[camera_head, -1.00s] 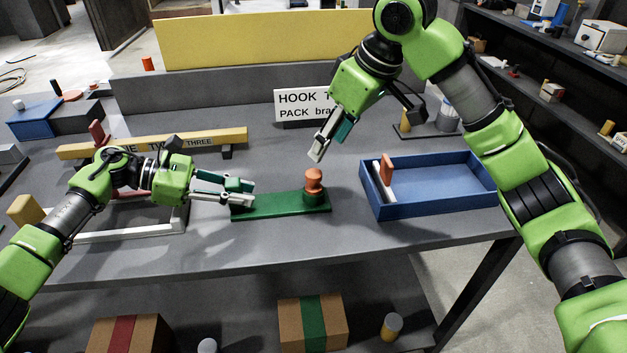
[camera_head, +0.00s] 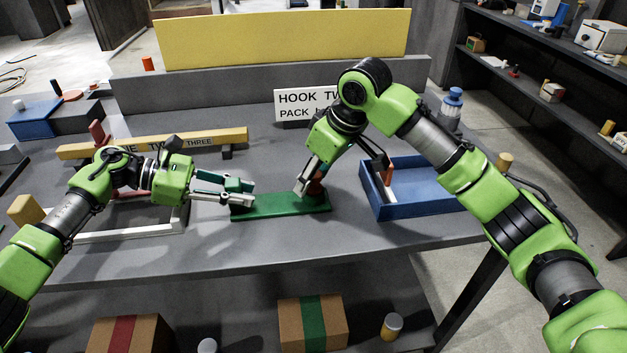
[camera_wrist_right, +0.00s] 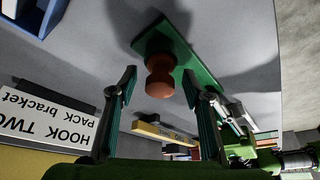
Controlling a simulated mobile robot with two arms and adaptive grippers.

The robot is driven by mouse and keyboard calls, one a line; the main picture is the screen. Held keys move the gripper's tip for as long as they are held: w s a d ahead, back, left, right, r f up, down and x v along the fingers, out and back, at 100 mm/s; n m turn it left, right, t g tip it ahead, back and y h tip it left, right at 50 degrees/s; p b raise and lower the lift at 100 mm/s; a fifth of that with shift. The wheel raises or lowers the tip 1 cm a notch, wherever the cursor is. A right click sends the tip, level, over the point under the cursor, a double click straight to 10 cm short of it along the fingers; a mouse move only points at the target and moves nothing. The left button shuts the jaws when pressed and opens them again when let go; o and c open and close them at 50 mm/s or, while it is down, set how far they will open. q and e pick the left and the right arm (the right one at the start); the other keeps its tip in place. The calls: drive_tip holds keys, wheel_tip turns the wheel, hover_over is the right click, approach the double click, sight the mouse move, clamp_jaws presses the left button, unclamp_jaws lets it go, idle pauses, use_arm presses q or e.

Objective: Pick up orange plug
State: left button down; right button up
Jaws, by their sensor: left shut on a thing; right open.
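The orange plug (camera_wrist_right: 159,82) stands on the green base (camera_wrist_right: 188,58) and lies between and just beyond the fingertips of my right gripper (camera_wrist_right: 158,80) in the right wrist view. In the head view, the plug is mostly hidden behind my right gripper (camera_head: 307,184), which is open and comes down over the base's right part. I cannot tell whether a finger touches the plug. The green base (camera_head: 280,207) lies flat on the grey table. My left gripper (camera_head: 250,194) is shut on its left end.
A blue tray (camera_head: 418,208) with a white piece and an orange piece (camera_head: 388,184) inside stands right of the base. A white sign (camera_head: 293,104) stands behind. A yellow bar (camera_head: 110,147) and white frame (camera_head: 115,236) are at left. The table front is clear.

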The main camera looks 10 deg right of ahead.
use_arm(q)
drive_tip(key=shift+f, duration=0.1)
use_arm(e)
drive_tip(key=c, duration=1)
drive_tip(key=shift+r, duration=0.1)
wheel_tip(320, 180, up, 15)
drive_tip(key=shift+f, duration=0.1)
use_arm(q)
drive_tip(key=c, duration=1.7)
unclamp_jaws()
